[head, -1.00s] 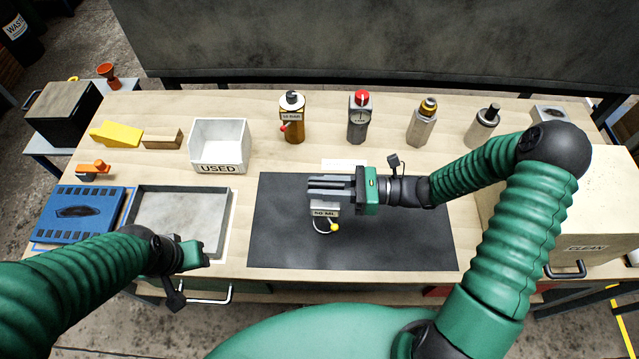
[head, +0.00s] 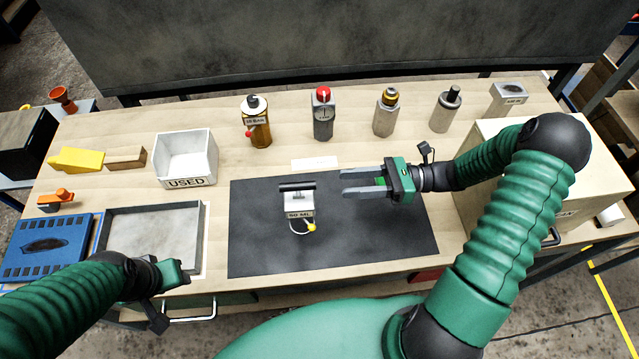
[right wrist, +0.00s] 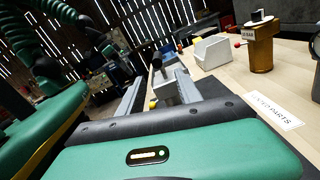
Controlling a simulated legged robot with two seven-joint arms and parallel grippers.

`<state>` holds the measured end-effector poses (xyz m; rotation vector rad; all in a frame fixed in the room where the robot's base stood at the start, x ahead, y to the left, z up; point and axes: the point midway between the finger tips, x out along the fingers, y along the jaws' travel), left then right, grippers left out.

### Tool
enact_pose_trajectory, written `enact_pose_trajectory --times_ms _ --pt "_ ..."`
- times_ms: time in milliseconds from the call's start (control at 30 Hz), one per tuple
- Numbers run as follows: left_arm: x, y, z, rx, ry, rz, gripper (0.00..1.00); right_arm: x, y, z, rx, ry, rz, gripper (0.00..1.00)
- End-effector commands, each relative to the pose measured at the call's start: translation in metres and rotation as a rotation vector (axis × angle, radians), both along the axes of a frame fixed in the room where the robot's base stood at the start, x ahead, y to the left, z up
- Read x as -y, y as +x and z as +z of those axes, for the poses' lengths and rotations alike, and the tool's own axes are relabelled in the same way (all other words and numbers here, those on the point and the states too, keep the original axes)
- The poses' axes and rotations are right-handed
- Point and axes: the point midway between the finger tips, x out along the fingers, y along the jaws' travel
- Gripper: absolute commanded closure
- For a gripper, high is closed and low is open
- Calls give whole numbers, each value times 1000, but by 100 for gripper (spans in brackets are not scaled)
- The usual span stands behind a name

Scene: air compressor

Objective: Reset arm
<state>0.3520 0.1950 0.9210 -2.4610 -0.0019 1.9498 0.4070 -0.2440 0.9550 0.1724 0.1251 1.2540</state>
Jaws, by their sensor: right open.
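My right gripper (head: 348,184) is open and empty above the black mat (head: 390,240). In the right wrist view, the part (right wrist: 163,92) shows beyond the fingertips (right wrist: 158,82). My left gripper (head: 174,273) is at the front edge of the grey tray (head: 205,240); its jaws cannot be made out.
A white USED bin (head: 186,183), a yellow block (head: 76,159) and a blue case (head: 45,245) are on the left. Several bottle-like parts, including an amber one (head: 257,127), line the back. A large pale box (head: 590,165) stands right, behind my right arm.

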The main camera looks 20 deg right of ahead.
Motion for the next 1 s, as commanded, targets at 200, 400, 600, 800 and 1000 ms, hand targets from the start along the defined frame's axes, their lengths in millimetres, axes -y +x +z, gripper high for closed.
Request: enact_pose_trajectory --times_ms 200,400,600,800,1000 --pt "0 0 -2 0 0 0 59 29 -9 -1 -1 0 -1 59" --pt "0 0 -2 0 0 0 59 31 -10 0 -1 0 1 59" --pt "0 0 -2 0 0 0 59 31 -10 0 -1 1 1 59" --pt "0 0 -1 0 0 0 59 11 -17 -7 3 -102 83 59" --pt "0 0 4 0 0 0 59 -48 -80 -53 222 -764 631 59"
